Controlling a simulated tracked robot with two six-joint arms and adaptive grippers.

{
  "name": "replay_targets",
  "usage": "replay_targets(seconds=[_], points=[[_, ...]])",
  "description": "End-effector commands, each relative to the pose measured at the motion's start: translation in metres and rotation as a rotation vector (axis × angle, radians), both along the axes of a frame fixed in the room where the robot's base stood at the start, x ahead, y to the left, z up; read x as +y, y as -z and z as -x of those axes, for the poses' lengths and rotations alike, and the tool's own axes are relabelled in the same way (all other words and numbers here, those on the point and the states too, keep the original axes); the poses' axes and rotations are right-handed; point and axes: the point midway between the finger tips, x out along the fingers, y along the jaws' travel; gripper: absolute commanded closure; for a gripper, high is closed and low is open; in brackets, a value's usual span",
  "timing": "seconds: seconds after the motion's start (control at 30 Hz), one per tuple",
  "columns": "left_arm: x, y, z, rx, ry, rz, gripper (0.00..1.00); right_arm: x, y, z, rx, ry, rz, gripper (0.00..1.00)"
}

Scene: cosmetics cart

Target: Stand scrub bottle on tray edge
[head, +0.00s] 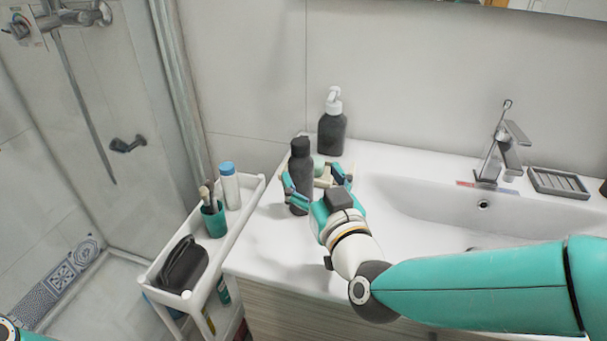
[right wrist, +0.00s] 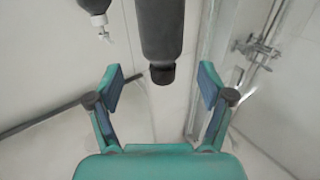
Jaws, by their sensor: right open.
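A dark bottle with a black cap (head: 300,178), which looks like the scrub bottle, stands upright on the white counter near its left end. In the right wrist view the bottle (right wrist: 162,30) appears upside down, beyond the gap between the open fingers (right wrist: 160,88). A small pale tray (head: 324,180) lies behind the gripper, partly hidden, with a light green item on it. My left gripper is out of view.
A dark pump bottle (head: 332,135) stands behind, against the wall. A white cart (head: 165,268) at left holds a blue-capped bottle (head: 230,190), a teal brush cup (head: 214,220) and a black holder (head: 183,264). The sink (head: 440,205) and tap (head: 497,150) are at right. The counter's front left is clear.

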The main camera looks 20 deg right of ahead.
Motion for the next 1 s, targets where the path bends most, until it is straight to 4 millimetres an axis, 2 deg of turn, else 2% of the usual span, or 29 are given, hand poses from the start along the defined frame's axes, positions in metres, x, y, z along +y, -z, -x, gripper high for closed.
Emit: replay_targets(seconds=[0.17, 0.5, 0.8, 1.0], points=[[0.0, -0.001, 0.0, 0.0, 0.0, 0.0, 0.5, 0.001, 0.0, -0.01, 0.001, 0.0, 0.0, 0.2], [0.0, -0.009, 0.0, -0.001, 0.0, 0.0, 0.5, 0.003, -0.002, -0.053, 0.001, 0.0, 0.001, 0.2], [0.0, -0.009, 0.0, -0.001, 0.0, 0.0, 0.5, 0.003, -0.002, -0.058, -0.001, -0.001, 0.0, 0.2], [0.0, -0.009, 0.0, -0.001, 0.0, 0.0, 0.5, 0.003, -0.002, -0.057, -0.001, -0.002, 0.0, 0.53]])
